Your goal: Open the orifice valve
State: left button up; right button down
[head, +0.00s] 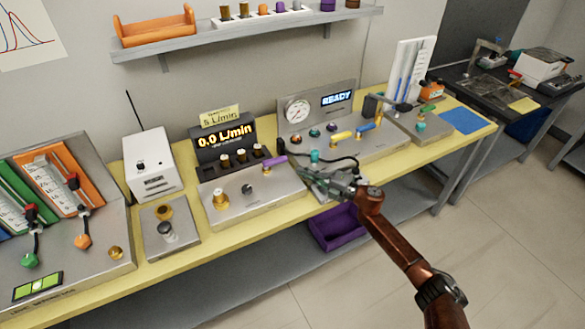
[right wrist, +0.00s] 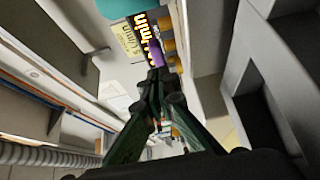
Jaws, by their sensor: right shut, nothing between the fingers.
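No label that I can read names the orifice valve. A purple-handled lever valve (head: 274,161) stands at the right end of the metal flow unit (head: 262,193), below the 0.0 L/min display (head: 226,136). Yellow (head: 341,136) and blue (head: 366,127) handles sit on the gauge panel to the right. My right gripper (head: 297,173) comes in from the right, its tips just right of the purple handle. In the right wrist view its fingers (right wrist: 158,78) are shut and empty, with purple (right wrist: 157,56) just beyond the tips. Contact cannot be told. My left gripper is out of view.
A black hose (head: 335,160) and a teal knob (head: 314,156) lie close to my right gripper. Brass-capped pieces (head: 241,156) stand behind the purple handle. A purple bin (head: 335,228) is on the lower shelf. Floor in front of the yellow bench is clear.

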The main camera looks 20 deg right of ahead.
jog(key=v, duration=0.6)
jog(key=shift+s, duration=0.1)
jog(key=shift+d, duration=0.1)
